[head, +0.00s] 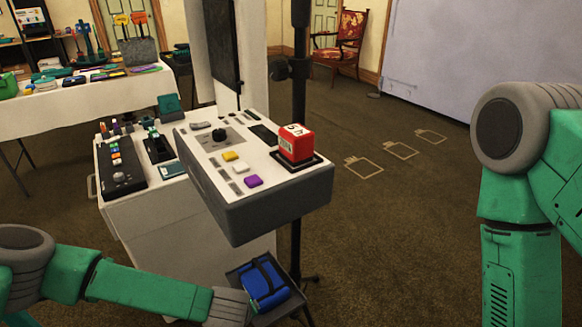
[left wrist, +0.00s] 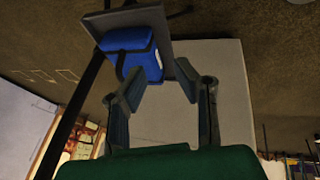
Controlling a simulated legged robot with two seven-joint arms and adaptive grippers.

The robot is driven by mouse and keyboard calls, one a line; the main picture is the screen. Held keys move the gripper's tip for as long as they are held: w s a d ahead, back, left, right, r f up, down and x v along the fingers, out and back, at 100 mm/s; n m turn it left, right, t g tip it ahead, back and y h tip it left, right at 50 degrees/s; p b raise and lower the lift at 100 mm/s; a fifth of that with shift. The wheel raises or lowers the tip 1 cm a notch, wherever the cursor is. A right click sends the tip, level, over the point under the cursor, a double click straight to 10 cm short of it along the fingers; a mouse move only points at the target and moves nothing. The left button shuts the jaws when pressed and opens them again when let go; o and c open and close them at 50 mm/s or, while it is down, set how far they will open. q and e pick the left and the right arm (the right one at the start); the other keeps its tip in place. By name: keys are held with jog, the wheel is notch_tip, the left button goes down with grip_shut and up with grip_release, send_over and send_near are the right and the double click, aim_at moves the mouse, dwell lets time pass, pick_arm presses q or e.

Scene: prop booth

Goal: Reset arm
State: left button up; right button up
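My left arm (head: 150,288) comes in from the lower left in the head view, its wrist ending beside a small dark tray (head: 288,304). A blue strapped pouch (head: 264,285) sits on that tray. In the left wrist view my left gripper (left wrist: 161,78) has its two fingers apart, with nothing clearly held between them. The blue pouch (left wrist: 132,50) is just beyond the fingertips; I cannot tell whether they touch it. My right arm (head: 522,200) hangs at the right edge of the head view, and its gripper is out of the picture.
A grey-and-white console (head: 275,215) with buttons and a red block (head: 296,143) stands in front of me, by a dark vertical pole (head: 299,75). A white-clothed table (head: 75,105) with many props is at back left. Open carpet (head: 400,220) lies to the right.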

pick_arm(q)
jog(key=s+d+m+h, duration=0.3)
jog(key=s+m, duration=0.2)
jog(key=s, duration=0.7)
jog(key=s+a+r+m+g+y, duration=0.1)
jog(key=s+a+r+g, duration=0.1)
jog(key=s+a, duration=0.4)
jog(key=s+a+r+m+g+y, duration=0.1)
jog(key=s+a, duration=0.5)
jog(key=a, duration=0.7)
notch_tip(320, 180, up, 2)
jog(key=shift+s+a+r+m+g+y, duration=0.1)
jog(key=shift+s+a+m+g+y, duration=0.15)
jog(key=shift+g+y, duration=0.4)
pick_arm(e)
jog(key=shift+w+d+f, duration=0.2)
jog(key=shift+w, duration=0.2)
pick_arm(q)
jog(key=shift+w, duration=0.15)
